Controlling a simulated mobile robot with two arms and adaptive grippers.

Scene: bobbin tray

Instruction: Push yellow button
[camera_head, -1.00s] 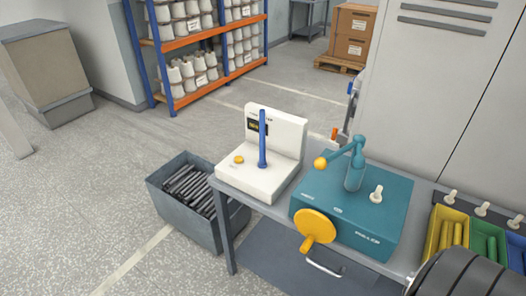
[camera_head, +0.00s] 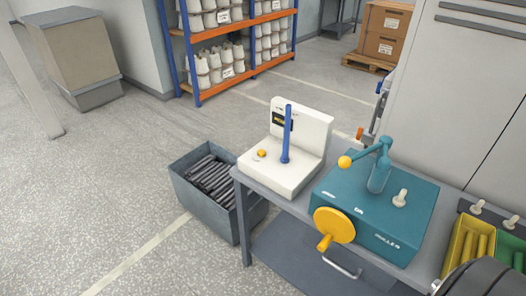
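The yellow button (camera_head: 262,153) sits on the base of a white device (camera_head: 283,178) at the left end of the grey bench. A blue upright rod (camera_head: 287,133) stands on the same base, just right of the button. A small dark display (camera_head: 278,119) is on the device's back panel. Neither gripper shows in the head view. Nothing touches the button.
A teal machine (camera_head: 375,210) with a yellow hand wheel (camera_head: 334,225) and a yellow-tipped lever (camera_head: 345,162) stands right of the device. Yellow and green bins (camera_head: 508,250) are at far right. A grey crate of dark rods (camera_head: 213,217) stands on the floor left of the bench.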

